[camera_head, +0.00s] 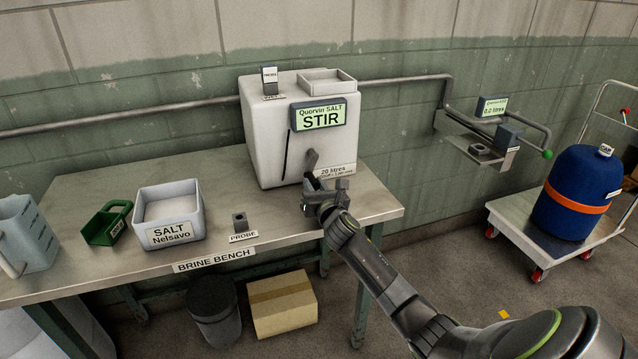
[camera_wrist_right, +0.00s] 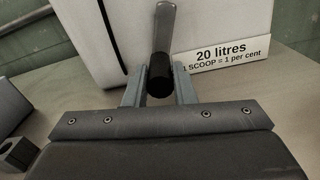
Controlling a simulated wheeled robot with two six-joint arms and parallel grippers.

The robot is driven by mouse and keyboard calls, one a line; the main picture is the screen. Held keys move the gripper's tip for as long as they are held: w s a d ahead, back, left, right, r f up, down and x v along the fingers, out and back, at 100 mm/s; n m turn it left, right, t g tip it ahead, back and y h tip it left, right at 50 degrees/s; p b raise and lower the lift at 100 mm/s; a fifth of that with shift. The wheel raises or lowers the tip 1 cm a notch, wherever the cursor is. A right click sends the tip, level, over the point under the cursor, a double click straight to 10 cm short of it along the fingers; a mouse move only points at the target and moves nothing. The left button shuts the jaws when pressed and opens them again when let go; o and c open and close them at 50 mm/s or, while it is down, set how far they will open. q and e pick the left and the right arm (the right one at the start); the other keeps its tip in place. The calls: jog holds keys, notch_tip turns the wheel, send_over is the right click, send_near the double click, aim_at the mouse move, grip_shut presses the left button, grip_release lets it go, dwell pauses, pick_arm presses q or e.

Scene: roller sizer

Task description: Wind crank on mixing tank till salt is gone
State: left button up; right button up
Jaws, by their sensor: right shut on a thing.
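The white mixing tank (camera_head: 265,140) stands at the right end of the brine bench, with a display (camera_head: 321,117) reading "Quorvin SALT STIR". Its crank (camera_head: 312,159) is on the tank's front, the arm pointing up from the handle. My right gripper (camera_head: 322,184) is at the crank's lower end. In the right wrist view my right gripper (camera_wrist_right: 160,88) is shut on the dark crank handle (camera_wrist_right: 160,72), which sits between the two fingers. The salt inside the tank is hidden. My left gripper is not in view.
The bench (camera_head: 290,218) also holds a salt tub (camera_head: 172,235), a green scoop (camera_head: 107,224), a clear jug (camera_head: 22,235) and a probe holder (camera_head: 240,223). A wall pipe (camera_head: 190,110) runs behind the tank. A cart (camera_head: 520,217) with a blue drum (camera_head: 575,187) stands right.

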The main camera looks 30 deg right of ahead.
jog(key=m, duration=0.2)
jog(key=a+r+m+p, duration=0.1)
jog(key=shift+w+a+m, duration=0.15)
jog(key=shift+a+m, duration=0.15)
jog(key=shift+m, duration=0.1)
jog(key=m, duration=0.1)
jog(key=a+r+m+p, duration=0.1)
jog(key=m, duration=0.1)
jog(key=shift+w+r+m, duration=0.1)
jog(key=shift+w+m, duration=0.05)
jog(key=shift+m, duration=0.15)
jog(key=m, duration=0.2)
jog(key=r+m, duration=0.1)
jog(key=shift+a+r+m+p, duration=0.3)
jog(key=shift+a+m+p, duration=0.05)
jog(key=shift+m+p, duration=0.05)
jog(key=r+m, duration=0.2)
jog(key=m, duration=0.1)
notch_tip(320, 180, up, 4)
jog(key=m, duration=1.1)
send_over(312, 183)
jog(key=shift+f, duration=0.15)
jog(key=shift+s+d+r+m, duration=0.15)
jog(key=shift+d+m, duration=0.25)
jog(key=shift+m, duration=0.7)
jog(key=shift+s+d+r+m, duration=0.15)
jog(key=shift+d+m, duration=0.25)
jog(key=shift+m, duration=0.7)
